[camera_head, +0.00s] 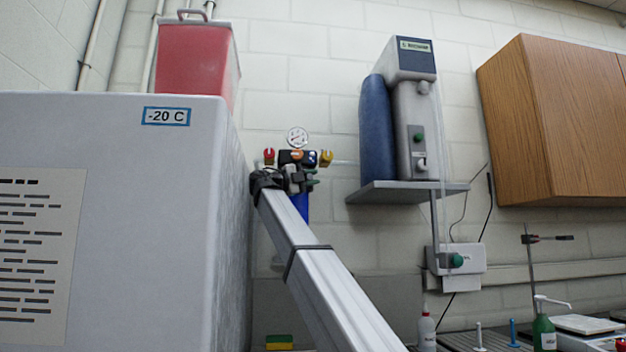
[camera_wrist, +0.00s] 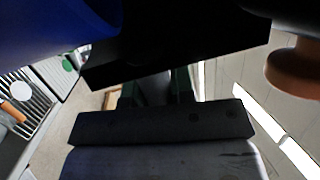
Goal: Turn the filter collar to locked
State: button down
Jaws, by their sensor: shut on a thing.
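The filter unit (camera_head: 284,157) is on the back wall, a dark body with coloured fittings and a blue bowl (camera_head: 301,207) below. My gripper (camera_head: 308,181) is up against it in the head view and covers much of it. In the wrist view the green fingertips (camera_wrist: 156,88) are close together, shut on a part below a black block (camera_wrist: 190,40), which seems to be the filter collar. The blue bowl fills the upper left there (camera_wrist: 50,22). The collar's markings are hidden, so I cannot tell its turn position.
A round gauge (camera_head: 297,137) sits above the filter unit, with red (camera_head: 268,157) and yellow (camera_head: 326,158) fittings at its sides. A large -20 C freezer (camera_head: 120,230) stands close at left. A shelf (camera_head: 400,193) with a dispenser is at right.

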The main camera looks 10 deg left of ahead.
jog(key=c, duration=1)
grip_release()
jog(key=shift+o, duration=0.2)
